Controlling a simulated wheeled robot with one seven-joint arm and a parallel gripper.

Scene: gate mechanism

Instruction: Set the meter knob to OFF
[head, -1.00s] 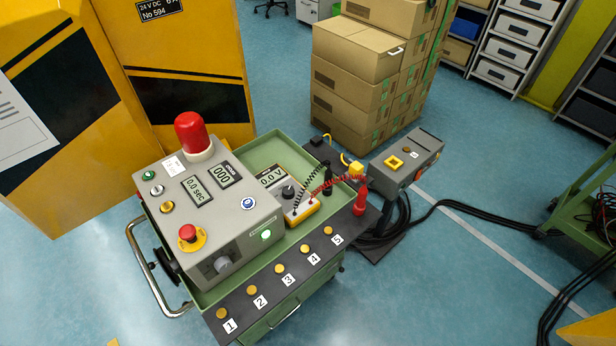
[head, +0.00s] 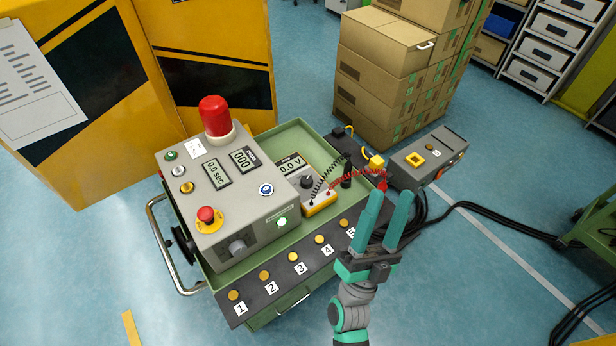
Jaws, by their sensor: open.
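The meter (head: 292,165) lies in the green cart's tray, right of the grey control box. Its display reads 0.0 V. Its dark round knob (head: 307,181) sits below the display; its pointer is too small to read. Black and red coiled leads run from the meter's yellow lower end. My gripper (head: 389,207) is in the head view, right of and nearer than the meter, with two teal fingers apart and nothing between them. It is clear of the knob and hides part of the red probe and the panel's right end.
The grey control box (head: 236,218) with a red lamp (head: 215,116) and red stop button stands left of the meter. Numbered buttons line the cart's front edge. A grey box (head: 428,158) stands at the right, with cables on the floor.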

